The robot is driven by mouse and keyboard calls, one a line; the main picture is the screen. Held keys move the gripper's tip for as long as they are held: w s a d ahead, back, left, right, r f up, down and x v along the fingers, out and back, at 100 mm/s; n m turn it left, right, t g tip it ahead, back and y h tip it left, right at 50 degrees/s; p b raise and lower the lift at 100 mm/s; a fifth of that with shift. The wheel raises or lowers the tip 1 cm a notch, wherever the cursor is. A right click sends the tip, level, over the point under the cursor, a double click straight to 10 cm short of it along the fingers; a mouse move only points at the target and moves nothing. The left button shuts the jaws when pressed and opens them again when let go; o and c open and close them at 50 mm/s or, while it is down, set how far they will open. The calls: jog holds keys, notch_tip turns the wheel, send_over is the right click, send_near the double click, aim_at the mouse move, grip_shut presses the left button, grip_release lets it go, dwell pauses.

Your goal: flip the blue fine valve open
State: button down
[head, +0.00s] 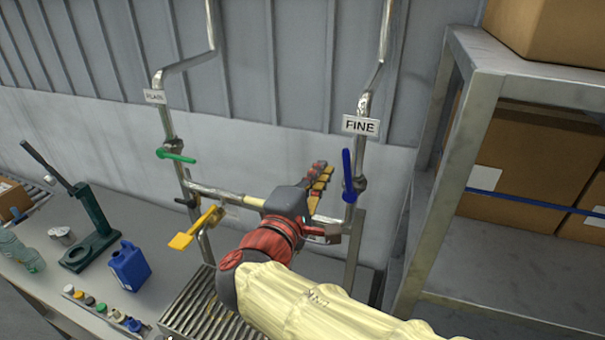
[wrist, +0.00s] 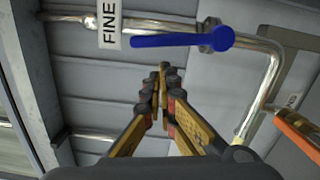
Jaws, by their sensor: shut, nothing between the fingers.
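The blue fine valve handle (head: 348,174) is on the right vertical pipe, below the white FINE label (head: 361,125). The handle stands roughly upright, in line with its pipe. It also shows in the wrist view (wrist: 175,40), beyond my fingertips, with its free end by the FINE label (wrist: 110,24). My gripper (head: 322,170) is just left of the blue handle in the head view, its fingers pointing up. In the wrist view my gripper's fingers (wrist: 163,75) are together and empty. They appear apart from the handle, though the exact depth gap is hard to tell.
A green handle (head: 176,156) sits on the left pipe, below the PLAIN label (head: 155,97). A yellow handle (head: 196,230) sticks out lower down. A metal shelf (head: 470,120) with boxes stands close on the right. A blue jug (head: 130,266) stands on the bench.

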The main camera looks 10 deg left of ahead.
aim_at(348, 173)
jog(key=shift+w+d, duration=0.1)
jog(key=shift+d, duration=0.4)
jog(key=shift+d, duration=0.1)
jog(key=shift+b, duration=0.55)
jog(key=m+b, duration=0.1)
jog(key=b, duration=0.2)
jog(key=d+m+b, duration=0.1)
jog(key=b, duration=0.2)
jog(key=shift+s+d+r, duration=0.2)
jog(key=shift+r, duration=0.2)
